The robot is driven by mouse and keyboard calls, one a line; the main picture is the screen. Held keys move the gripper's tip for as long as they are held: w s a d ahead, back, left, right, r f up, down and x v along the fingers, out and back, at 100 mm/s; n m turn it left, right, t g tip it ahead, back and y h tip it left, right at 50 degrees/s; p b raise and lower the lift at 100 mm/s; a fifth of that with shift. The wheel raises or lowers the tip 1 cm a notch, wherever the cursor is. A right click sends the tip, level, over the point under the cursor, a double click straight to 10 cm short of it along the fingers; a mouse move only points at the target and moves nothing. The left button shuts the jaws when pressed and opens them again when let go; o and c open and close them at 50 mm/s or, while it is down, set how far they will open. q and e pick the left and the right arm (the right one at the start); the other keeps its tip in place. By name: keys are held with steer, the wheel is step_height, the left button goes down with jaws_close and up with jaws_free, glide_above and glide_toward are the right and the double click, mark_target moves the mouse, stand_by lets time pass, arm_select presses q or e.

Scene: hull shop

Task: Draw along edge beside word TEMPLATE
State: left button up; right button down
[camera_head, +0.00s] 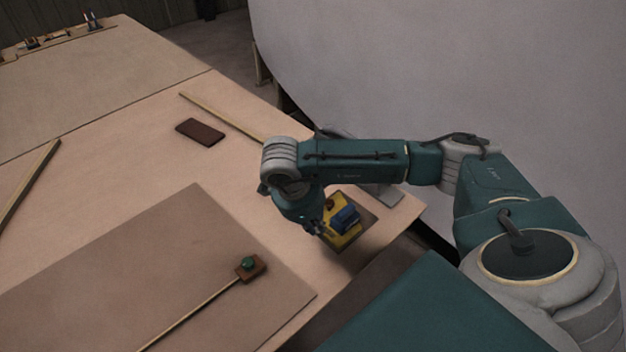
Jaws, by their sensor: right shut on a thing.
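A large flat brown sheet (130,270) lies at the lower left. A thin wooden strip (192,316) lies on it, with a small brown block bearing a green knob (247,265) at its end. No word TEMPLATE is readable. My left gripper is not in view.
A dark brown block (200,132) and a long thin strip (222,116) lie on the pale table (130,150). Another strip (28,187) lies at left. A grey flat piece (385,196) lies near the right edge. A large grey curved hull (430,70) stands behind.

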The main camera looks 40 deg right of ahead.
steer(key=shift+s, duration=0.2)
steer(key=shift+s, duration=0.65)
steer(key=shift+s+d, duration=0.15)
steer(key=shift+s, duration=0.5)
steer(key=shift+s, duration=0.45)
step_height(320, 180, up, 13)
steer(key=p, duration=0.6)
steer(key=shift+p, duration=0.3)
steer(key=shift+w, duration=0.1)
